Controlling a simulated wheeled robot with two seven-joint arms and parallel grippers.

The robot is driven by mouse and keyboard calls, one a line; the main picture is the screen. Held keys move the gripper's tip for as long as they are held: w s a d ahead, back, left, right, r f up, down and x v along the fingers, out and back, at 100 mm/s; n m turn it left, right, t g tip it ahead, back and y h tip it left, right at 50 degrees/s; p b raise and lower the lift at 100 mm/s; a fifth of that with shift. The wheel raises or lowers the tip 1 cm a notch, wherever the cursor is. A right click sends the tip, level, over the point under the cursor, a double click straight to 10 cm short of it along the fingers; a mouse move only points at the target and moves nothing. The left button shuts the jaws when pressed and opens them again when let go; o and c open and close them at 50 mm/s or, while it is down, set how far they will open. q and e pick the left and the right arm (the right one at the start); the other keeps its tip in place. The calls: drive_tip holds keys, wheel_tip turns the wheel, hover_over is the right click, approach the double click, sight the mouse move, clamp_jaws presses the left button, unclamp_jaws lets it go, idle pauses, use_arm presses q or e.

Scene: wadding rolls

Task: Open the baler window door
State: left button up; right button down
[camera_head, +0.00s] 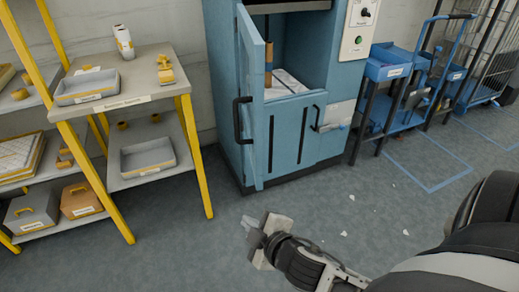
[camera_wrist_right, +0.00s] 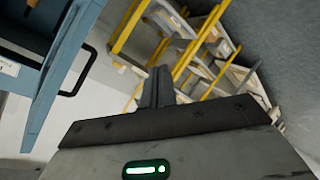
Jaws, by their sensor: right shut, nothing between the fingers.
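The blue baler (camera_head: 345,75) stands against the back wall. Its blue door (camera_head: 252,100) stands open in the head view, swung out at the left of the front and seen nearly edge-on. A black handle (camera_head: 238,120) is on its left face. The opening shows a brown post and white sheets. My right gripper (camera_head: 247,232) is below and in front of the door, apart from it. In the right wrist view the fingers (camera_wrist_right: 157,88) are together and empty, with the door (camera_wrist_right: 62,65) and handle (camera_wrist_right: 84,72) to the left. My left gripper is not in view.
A yellow-legged table (camera_head: 125,90) with trays and a tape dispenser stands left of the baler. Shelves stand at the far left. Blue carts (camera_head: 400,75) stand to the right. White scraps (camera_head: 380,198) lie on the otherwise clear floor in front.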

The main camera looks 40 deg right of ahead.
sight(255, 147)
use_arm(q)
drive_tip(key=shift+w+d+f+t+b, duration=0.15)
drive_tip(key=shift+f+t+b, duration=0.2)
drive_tip(key=shift+b, duration=0.35)
use_arm(e)
drive_tip(key=w+d+r+n+t+h, duration=0.2)
drive_tip(key=w+d+r+n+t, duration=0.2)
drive_tip(key=w+d, duration=0.7)
drive_tip(key=shift+w+d+r+n+t, duration=0.3)
drive_tip(key=shift+w+r+n, duration=0.9)
drive_tip(key=shift+w+r, duration=0.6)
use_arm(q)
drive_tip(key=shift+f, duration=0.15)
use_arm(e)
drive_tip(key=shift+s+r, duration=0.15)
drive_tip(key=shift+s, duration=0.1)
